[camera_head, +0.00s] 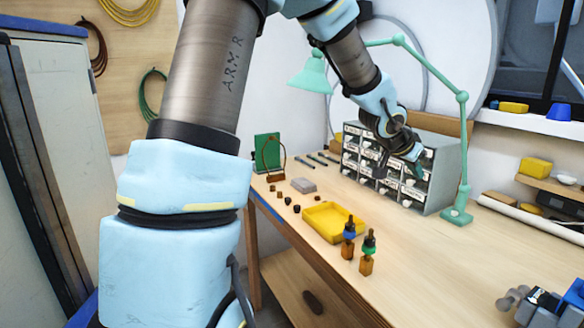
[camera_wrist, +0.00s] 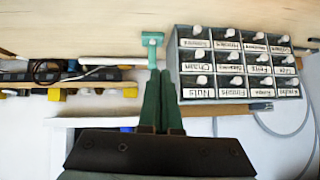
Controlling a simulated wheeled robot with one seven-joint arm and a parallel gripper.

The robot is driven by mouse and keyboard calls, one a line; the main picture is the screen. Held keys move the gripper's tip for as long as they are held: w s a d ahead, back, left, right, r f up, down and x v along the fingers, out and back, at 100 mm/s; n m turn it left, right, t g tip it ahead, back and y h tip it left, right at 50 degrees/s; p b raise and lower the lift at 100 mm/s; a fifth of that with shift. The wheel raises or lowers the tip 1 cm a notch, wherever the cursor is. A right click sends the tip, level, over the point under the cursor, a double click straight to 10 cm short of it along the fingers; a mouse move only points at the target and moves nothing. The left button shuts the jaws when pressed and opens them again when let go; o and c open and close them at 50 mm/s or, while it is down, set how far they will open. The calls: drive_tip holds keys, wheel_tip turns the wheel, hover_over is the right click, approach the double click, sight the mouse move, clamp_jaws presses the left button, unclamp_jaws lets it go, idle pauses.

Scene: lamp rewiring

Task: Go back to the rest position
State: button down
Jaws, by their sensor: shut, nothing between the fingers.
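My gripper (camera_head: 417,157) hangs in the air in front of the grey drawer cabinet (camera_head: 446,172), at the end of my arm. In the wrist view its two green fingers (camera_wrist: 160,74) lie together with nothing held between them. The cabinet also shows in the wrist view (camera_wrist: 174,62), right of the fingers, with its labels upside down. The green desk lamp (camera_head: 463,150) stands right of the cabinet, its arm reaching over behind my arm. The teal lamp base shows in the wrist view (camera_wrist: 152,40) just beyond the fingertips.
A yellow tray (camera_head: 334,237) lies on the wooden bench (camera_head: 420,260). Two screwdriver-like tools, one with a blue collar (camera_head: 349,230) and one with a green collar (camera_head: 369,242), stand near its right side. Small dark parts and a grey block (camera_head: 303,185) lie farther left. Clamp-like hardware (camera_head: 540,305) sits front right.

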drive_tip(key=s+a+f+n+y+b, duration=0.1)
drive_tip(key=a+f+n+y+b, duration=0.1)
drive_tip(key=a+f, duration=0.35)
drive_tip(key=a+f+n+y+b, duration=0.1)
drive_tip(key=a+f, duration=0.1)
drive_tip(key=a, duration=0.7)
drive_tip(key=s+a+f+n+y+b, duration=0.1)
drive_tip(key=a+f+n+y+b, duration=0.15)
drive_tip(key=a, duration=0.45)
drive_tip(key=s+a+f+n+g+y+b, duration=0.1)
drive_tip(key=s+a+f+n+g+b, duration=0.1)
drive_tip(key=s+a+f, duration=0.2)
drive_tip(key=s+a+f+n+g+y+b, duration=0.1)
drive_tip(key=s+a+f+n+g, duration=0.1)
drive_tip(key=s+a, duration=0.7)
wheel_tip(320, 180, down, 2)
drive_tip(key=a+n, duration=0.1)
drive_tip(key=a, duration=0.1)
drive_tip(key=shift+a+f+b, duration=0.25)
drive_tip(key=shift+a+b, duration=0.1)
